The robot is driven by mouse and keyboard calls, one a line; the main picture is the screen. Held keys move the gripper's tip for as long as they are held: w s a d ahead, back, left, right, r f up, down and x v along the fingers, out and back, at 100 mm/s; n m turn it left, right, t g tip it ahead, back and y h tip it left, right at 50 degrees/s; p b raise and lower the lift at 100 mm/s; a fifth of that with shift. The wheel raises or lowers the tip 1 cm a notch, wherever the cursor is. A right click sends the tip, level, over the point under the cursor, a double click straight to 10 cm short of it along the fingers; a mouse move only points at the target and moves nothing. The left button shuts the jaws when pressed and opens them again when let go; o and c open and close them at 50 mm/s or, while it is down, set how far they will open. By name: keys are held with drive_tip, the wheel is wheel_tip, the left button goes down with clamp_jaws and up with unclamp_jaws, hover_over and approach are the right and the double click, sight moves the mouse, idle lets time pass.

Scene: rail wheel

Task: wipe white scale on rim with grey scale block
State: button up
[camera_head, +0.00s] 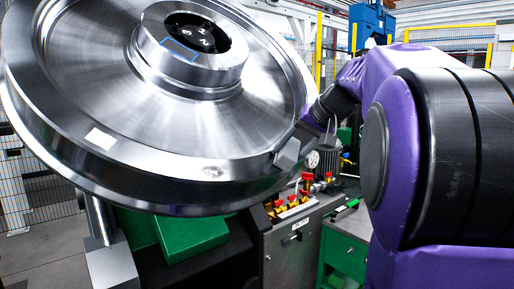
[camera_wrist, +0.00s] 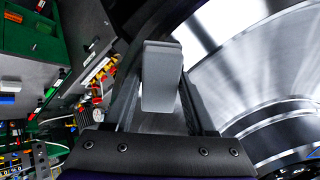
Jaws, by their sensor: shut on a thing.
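A large shiny metal wheel (camera_head: 230,130) stands tilted at the left in the head view, and part of it shows at the right of the wrist view (camera_wrist: 265,70). A small mottled whitish patch, the white scale (camera_head: 213,171), lies on its lower rim. My gripper (camera_head: 308,143) is at the rim's right side, shut on the grey scale block (camera_head: 287,154). The block also shows between the two fingers in the wrist view (camera_wrist: 162,78). It is right of the white patch and apart from it. I cannot tell whether the block touches the rim.
A plain white rectangle (camera_head: 101,138) sits on the rim at the left, and a blue-outlined rectangle (camera_head: 180,50) on the hub. Below the wheel are a green box (camera_head: 190,235) and a grey cabinet (camera_head: 292,250) with red and yellow fittings. A gauge (camera_head: 313,159) stands behind the gripper.

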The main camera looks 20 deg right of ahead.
drive_tip(key=shift+w+d+r+p, duration=0.3)
drive_tip(key=shift+w+d+p, duration=0.05)
drive_tip(key=shift+d, duration=0.3)
drive_tip(key=shift+w+f, duration=0.15)
drive_tip(key=shift+f, duration=0.1)
drive_tip(key=shift+s+a+f+b, duration=0.15)
drive_tip(key=shift+s+a+b, duration=0.25)
drive_tip(key=shift+a, duration=0.2)
drive_tip(key=shift+s+a+f+b, duration=0.2)
drive_tip(key=shift+s+a+b, duration=0.05)
drive_tip(key=shift+a+b, duration=0.25)
drive_tip(key=shift+s+a+f+b, duration=0.15)
drive_tip(key=shift+s+a+b, duration=0.25)
drive_tip(key=shift+a, duration=0.25)
drive_tip(key=shift+r, duration=0.1)
drive_tip(key=p+v, duration=0.2)
drive_tip(key=v, duration=0.3)
drive_tip(key=shift+w, duration=0.1)
drive_tip(key=shift+s+d+r, duration=0.15)
drive_tip(key=shift+s+r, duration=0.15)
drive_tip(key=shift+p+v, duration=0.75)
drive_tip(key=shift+v, duration=0.8)
